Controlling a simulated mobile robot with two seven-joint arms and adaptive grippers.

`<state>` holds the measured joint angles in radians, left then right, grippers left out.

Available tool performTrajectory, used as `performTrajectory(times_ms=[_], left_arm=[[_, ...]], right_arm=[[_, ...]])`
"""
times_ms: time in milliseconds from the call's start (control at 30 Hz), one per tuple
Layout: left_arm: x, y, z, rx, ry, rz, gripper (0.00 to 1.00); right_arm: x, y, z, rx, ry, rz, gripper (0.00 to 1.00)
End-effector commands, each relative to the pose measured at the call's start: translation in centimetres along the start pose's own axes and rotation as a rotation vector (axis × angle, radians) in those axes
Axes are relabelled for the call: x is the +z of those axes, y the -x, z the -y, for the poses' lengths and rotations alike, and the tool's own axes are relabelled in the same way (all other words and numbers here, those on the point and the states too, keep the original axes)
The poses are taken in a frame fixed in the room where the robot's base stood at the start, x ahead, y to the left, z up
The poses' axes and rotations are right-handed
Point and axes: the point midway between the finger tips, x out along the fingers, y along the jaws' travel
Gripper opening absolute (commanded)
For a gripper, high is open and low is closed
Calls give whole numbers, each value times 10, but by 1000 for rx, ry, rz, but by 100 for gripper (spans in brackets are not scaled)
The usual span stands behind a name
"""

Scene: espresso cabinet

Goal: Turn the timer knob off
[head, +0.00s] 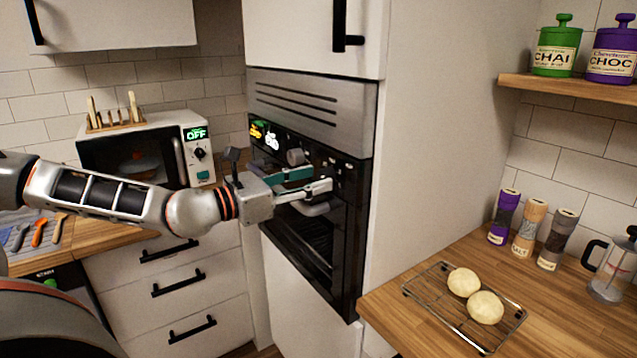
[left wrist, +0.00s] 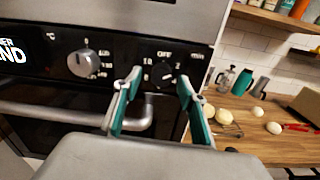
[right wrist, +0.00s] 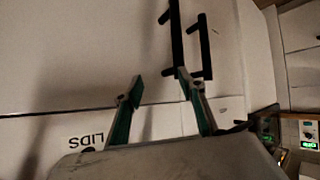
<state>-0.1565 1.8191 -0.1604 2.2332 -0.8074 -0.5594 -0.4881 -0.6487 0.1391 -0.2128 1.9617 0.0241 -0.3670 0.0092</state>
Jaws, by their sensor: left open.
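The timer knob (left wrist: 164,77) is a small dark dial with an "OFF" mark above it and "min" to its right, on the oven's black control panel. My left gripper (head: 322,178) is open in front of the oven (head: 312,81). In the left wrist view, its two fingers stand on either side of the timer knob, with nothing gripped. I cannot tell whether they touch the panel. The knob's exact setting is too small to read. My right gripper (right wrist: 160,84) is open and empty in the right wrist view, and is not in the head view.
A silver temperature knob (left wrist: 82,64) sits left of the timer knob. The oven handle (left wrist: 60,114) runs below the panel. A microwave (head: 150,150) showing "OFF" stands at left. A wire rack (head: 430,300) with two pale buns lies on the right counter.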

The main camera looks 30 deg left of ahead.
Motion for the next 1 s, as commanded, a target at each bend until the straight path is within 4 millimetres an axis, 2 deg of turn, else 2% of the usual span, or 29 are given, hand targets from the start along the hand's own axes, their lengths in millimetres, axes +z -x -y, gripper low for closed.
performTrajectory(times_ms=[300, 733, 767, 900, 1000], left_arm=[[-2, -16, 1, -2, 1, -2, 41], [0, -20, 2, -4, 1, 1, 41], [0, -20, 2, -4, 2, 1, 39], [0, -20, 2, -4, 2, 1, 3], [0, -20, 2, -4, 2, 1, 3]], right_arm=[[10, -6, 2, -1, -1, 3, 40], [12, -6, 2, -1, -1, 4, 40], [12, -6, 2, -1, -1, 4, 40], [12, -6, 2, -1, -1, 4, 40], [12, -6, 2, -1, -1, 4, 40]])
